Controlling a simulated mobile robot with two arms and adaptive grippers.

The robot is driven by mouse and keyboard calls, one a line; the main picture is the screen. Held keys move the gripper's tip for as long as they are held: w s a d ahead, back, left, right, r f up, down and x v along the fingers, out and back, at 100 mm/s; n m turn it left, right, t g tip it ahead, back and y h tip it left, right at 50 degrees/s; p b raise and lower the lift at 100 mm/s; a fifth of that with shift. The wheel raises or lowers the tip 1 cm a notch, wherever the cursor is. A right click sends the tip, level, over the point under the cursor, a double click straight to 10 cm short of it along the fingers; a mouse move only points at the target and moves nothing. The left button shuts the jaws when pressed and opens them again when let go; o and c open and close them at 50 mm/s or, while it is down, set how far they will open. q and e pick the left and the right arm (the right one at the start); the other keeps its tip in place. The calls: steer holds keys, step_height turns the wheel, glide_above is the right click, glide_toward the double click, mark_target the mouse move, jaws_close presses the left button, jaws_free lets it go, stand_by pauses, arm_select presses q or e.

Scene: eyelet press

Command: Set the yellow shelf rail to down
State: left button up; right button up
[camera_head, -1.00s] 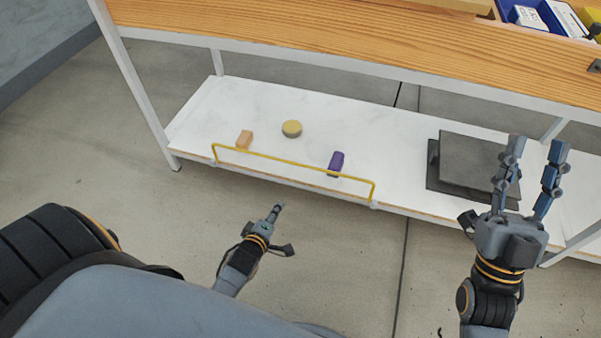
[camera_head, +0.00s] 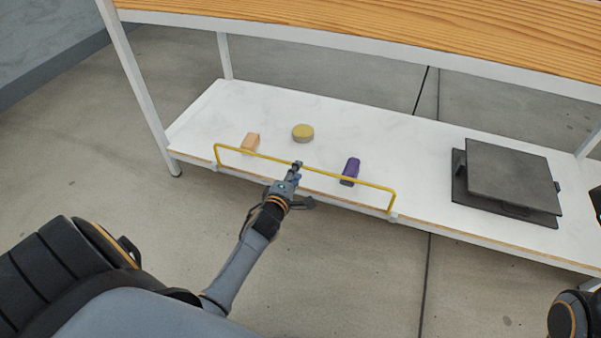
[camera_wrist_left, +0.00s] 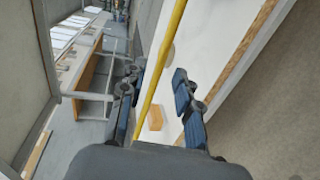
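The yellow shelf rail (camera_head: 345,178) stands raised along the front edge of the white lower shelf, its two ends at the shelf's front edge. My left gripper (camera_head: 297,165) is at the middle of the rail in the head view. In the left wrist view the rail (camera_wrist_left: 160,75) runs between the two spread fingers of my left gripper (camera_wrist_left: 158,88), with gaps on both sides. The gripper is open and not closed on it. Of my right arm, only a part shows at the lower right edge of the head view; whether its fingers are open cannot be seen.
On the white shelf (camera_head: 400,130), behind the rail, are an orange block (camera_head: 251,142), a round yellow-topped piece (camera_head: 303,132) and a purple piece (camera_head: 350,170). A dark plate-like device (camera_head: 510,180) sits further right. The wooden tabletop (camera_head: 400,35) overhangs the shelf.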

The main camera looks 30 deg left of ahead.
arm_select(q)
steer(key=shift+b+x, duration=0.7)
steer(key=shift+x, duration=1.35)
jaws_close()
